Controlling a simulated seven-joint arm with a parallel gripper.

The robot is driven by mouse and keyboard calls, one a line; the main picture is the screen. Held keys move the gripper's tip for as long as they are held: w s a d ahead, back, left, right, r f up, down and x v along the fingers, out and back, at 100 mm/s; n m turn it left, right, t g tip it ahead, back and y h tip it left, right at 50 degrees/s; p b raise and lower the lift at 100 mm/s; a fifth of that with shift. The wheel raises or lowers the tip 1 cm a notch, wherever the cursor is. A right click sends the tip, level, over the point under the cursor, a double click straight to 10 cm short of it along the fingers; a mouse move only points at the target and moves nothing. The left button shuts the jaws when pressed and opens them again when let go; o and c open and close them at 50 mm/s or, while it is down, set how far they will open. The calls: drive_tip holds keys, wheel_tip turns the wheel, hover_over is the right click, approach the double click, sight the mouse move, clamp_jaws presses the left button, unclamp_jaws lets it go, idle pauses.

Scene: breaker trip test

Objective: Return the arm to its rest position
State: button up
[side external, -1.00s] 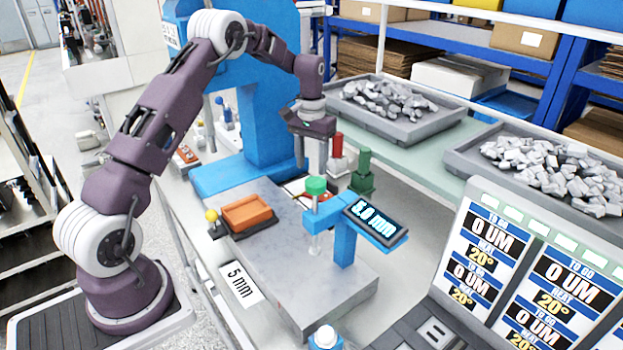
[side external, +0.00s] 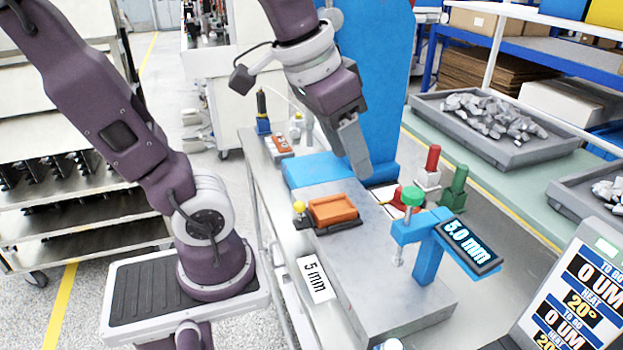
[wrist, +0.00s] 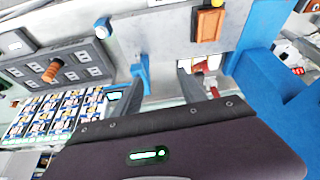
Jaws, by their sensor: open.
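My arm is mine in purple and white, and its gripper (side external: 354,158) hangs in the air over the workbench, near the blue column (side external: 375,75). The gripper points down and to the right. In the wrist view its two grey fingers (wrist: 158,92) stand apart with nothing between them. In the side view the fingers overlap, so their gap is hidden. A blue gauge stand (side external: 430,250) with a green knob (side external: 412,196) and a display reading 5.0 mm (side external: 468,245) is to the right of the gripper. My arm's base stands on a separate stand at left.
An orange tray (side external: 333,209) sits on the grey block (side external: 385,285) beside a yellow knob (side external: 299,207). A red post (side external: 432,160) and a green post (side external: 457,190) stand behind the gauge. A parts tray (side external: 495,130) is at right. Shelving (side external: 60,190) is at left.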

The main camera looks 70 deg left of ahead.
drive_tip(key=s+d+f+t, duration=0.1)
drive_tip(key=s+f, duration=0.2)
drive_tip(key=s, duration=0.3)
drive_tip(key=shift+d+m, duration=0.25)
drive_tip(key=shift+m, duration=0.15)
drive_tip(key=shift+s, duration=0.1)
idle(0.5)
